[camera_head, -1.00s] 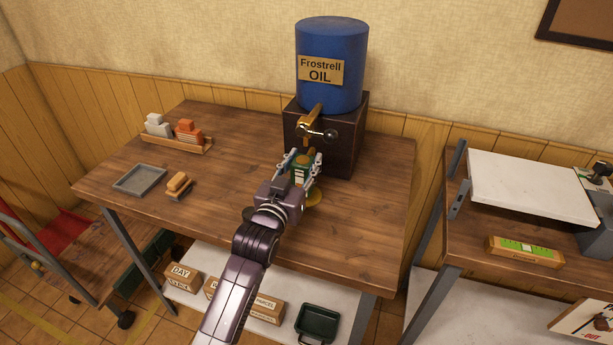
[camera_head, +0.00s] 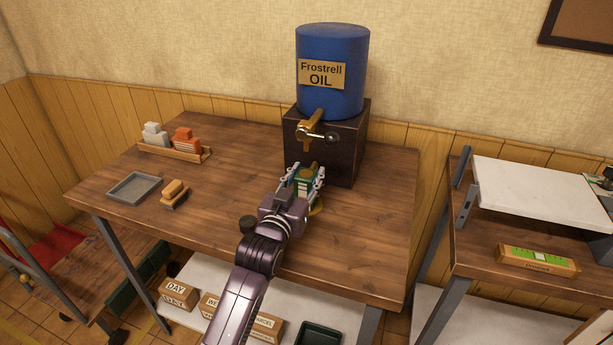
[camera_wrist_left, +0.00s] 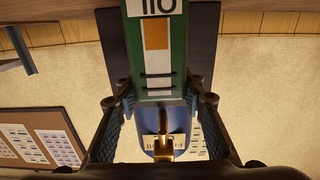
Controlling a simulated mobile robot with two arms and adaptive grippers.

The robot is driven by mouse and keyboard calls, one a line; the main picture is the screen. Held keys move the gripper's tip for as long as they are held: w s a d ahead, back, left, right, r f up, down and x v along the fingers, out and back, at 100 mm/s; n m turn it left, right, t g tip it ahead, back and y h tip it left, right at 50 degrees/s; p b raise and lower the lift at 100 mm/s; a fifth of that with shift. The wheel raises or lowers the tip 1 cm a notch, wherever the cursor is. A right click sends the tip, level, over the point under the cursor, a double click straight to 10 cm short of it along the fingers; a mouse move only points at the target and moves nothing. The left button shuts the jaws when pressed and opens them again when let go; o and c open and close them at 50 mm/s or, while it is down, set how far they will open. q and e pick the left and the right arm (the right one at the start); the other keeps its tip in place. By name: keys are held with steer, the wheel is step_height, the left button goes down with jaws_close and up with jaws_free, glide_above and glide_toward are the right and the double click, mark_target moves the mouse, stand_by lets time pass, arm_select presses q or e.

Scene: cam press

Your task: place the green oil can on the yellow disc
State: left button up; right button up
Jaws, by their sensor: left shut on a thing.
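The green oil can (camera_head: 306,182) has a white label and stands near the front of the oil barrel's stand, below the tap. My left gripper (camera_head: 305,186) is shut on the can, with a finger on each side. In the left wrist view the can (camera_wrist_left: 158,50) shows close up between the fingers (camera_wrist_left: 160,115), with white and orange patches on its green side. The yellow disc (camera_head: 317,209) shows only as a sliver at the gripper's right; the gripper hides the rest. I cannot tell whether the can touches the disc. My right gripper is not in view.
The blue oil barrel (camera_head: 332,85) sits on a dark stand (camera_head: 345,150) with a brass tap (camera_head: 312,125). A grey tray (camera_head: 134,188), a brush-like block (camera_head: 174,192) and a wooden rack (camera_head: 185,153) lie at left. The table's right side is clear.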

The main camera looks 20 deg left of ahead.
arm_select(q)
steer(key=o, duration=1.4)
steer(key=shift+f, duration=0.1)
steer(key=shift+s, duration=0.15)
steer(key=s, duration=0.6)
steer(key=s+b, duration=0.1)
steer(key=s, duration=0.4)
steer(key=shift+s+a, duration=0.2)
steer(key=shift+s, duration=0.15)
